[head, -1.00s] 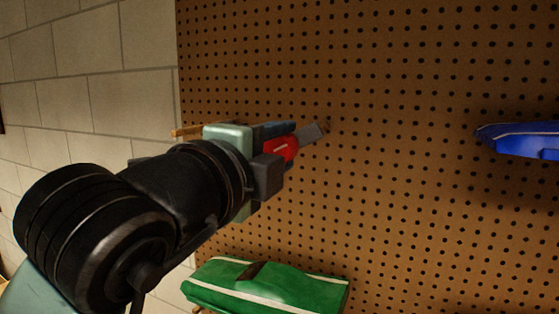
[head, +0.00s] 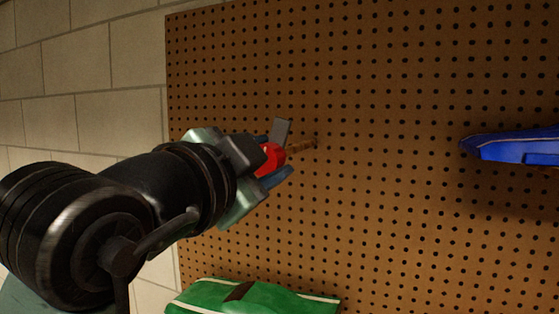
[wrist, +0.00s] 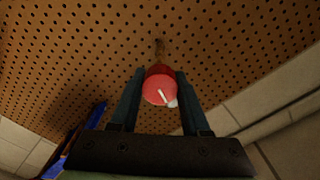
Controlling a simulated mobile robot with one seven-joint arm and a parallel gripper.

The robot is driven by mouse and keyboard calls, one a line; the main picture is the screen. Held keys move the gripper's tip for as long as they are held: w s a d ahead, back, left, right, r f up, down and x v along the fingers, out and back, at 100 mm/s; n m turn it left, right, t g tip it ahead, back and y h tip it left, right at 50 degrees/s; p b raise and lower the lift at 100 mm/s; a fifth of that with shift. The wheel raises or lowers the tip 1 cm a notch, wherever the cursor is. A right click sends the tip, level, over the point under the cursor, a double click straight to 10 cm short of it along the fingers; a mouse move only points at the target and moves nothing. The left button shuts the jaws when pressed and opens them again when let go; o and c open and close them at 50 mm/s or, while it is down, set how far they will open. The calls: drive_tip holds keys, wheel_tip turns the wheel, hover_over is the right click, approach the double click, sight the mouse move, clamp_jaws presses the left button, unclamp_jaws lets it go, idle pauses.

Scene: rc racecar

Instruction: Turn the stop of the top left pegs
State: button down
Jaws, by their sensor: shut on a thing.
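My gripper (head: 273,160) is shut on a red stop with a grey flat tab, at the end of a wooden peg on the pegboard. The red stop (head: 271,159) sits between the dark fingers in the head view, its grey tab pointing up. The wooden peg (head: 302,146) runs from the stop to the board on the right. In the wrist view, the round red face of the stop (wrist: 160,91) has a white mark, and a finger lies on each side. The peg (wrist: 160,50) shows beyond it. No second peg can be made out near it.
The brown pegboard (head: 400,90) fills the right. A green racecar body (head: 255,299) is below my gripper, and a blue one (head: 512,146) is at the right. A pale block wall (head: 70,80) stands at the left. The board around the peg is bare.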

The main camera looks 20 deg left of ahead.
drive_tip(key=shift+d+r+n, duration=0.1)
drive_tip(key=shift+n, duration=0.9)
drive_tip(key=shift+r+n, duration=0.15)
drive_tip(key=shift+n, duration=0.15)
drive_tip(key=shift+c, duration=2)
unclamp_jaws()
drive_tip(key=shift+s, duration=0.25)
drive_tip(key=s, duration=1.2)
drive_tip(key=shift+s+a, duration=0.25)
